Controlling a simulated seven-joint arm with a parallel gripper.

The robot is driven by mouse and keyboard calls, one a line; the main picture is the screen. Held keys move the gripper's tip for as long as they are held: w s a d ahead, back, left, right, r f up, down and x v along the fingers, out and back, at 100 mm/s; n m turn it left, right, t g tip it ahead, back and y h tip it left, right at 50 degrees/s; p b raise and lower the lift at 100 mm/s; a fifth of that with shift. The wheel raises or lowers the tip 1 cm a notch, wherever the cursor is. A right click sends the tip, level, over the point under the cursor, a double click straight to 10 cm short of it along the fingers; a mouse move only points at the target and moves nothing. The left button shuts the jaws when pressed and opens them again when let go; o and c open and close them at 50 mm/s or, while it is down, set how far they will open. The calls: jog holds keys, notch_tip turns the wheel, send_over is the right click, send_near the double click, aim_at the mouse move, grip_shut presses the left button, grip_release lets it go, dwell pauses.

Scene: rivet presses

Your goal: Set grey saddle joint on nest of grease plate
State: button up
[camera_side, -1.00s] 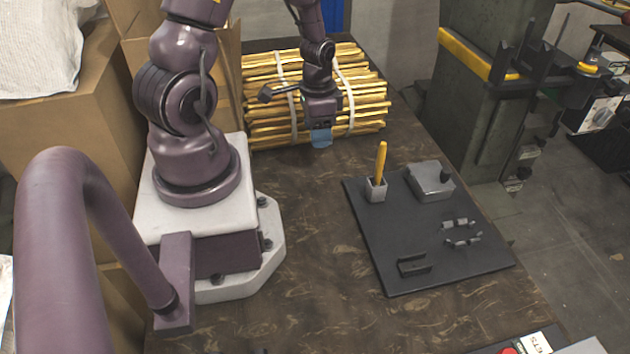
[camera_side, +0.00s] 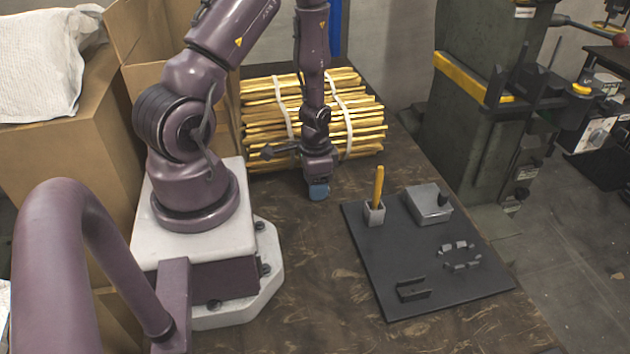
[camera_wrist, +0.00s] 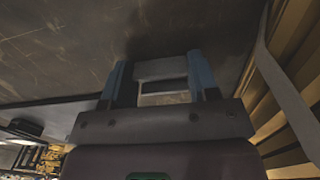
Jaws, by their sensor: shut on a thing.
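My gripper (camera_side: 319,190) is above the dark table, left of the grease plate and in front of the brass rods. In the wrist view its blue fingers (camera_wrist: 160,78) are shut on the grey saddle joint (camera_wrist: 161,69), a pale grey piece with a gap in its middle. In the side view the fingers and wrist hide the joint. The grease plate (camera_side: 385,262) is a flat black board on the table. A ring of small grey blocks (camera_side: 461,256), which looks like the nest, stands on its right half with its middle bare.
Bundled brass rods (camera_side: 262,112) lie behind. A green press (camera_side: 476,130) stands beyond the table. The tabletop left of the plate is clear.

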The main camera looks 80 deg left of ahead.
jog(key=o, duration=0.9)
jog(key=w+d+r+t, duration=0.1)
jog(key=d+r, duration=0.2)
jog(key=r, duration=0.5)
jog(key=w+d+r+t+y, duration=0.1)
jog(key=d+r, duration=0.1)
jog(key=r, duration=0.7)
jog(key=w+d+r+t, duration=0.1)
jog(key=d+r, duration=0.2)
jog(key=r, duration=0.5)
jog(key=s+d+r+t, duration=0.2)
jog(key=s+d+r, duration=0.2)
jog(key=d+r, duration=0.4)
jog(key=shift+s+d+r+h, duration=0.25)
jog(key=shift+s+r+h, duration=0.15)
jog(key=shift+r, duration=0.25)
jog(key=shift+s+d+r+t, duration=0.25)
jog(key=shift+d+t, duration=0.05)
jog(key=c, duration=0.3)
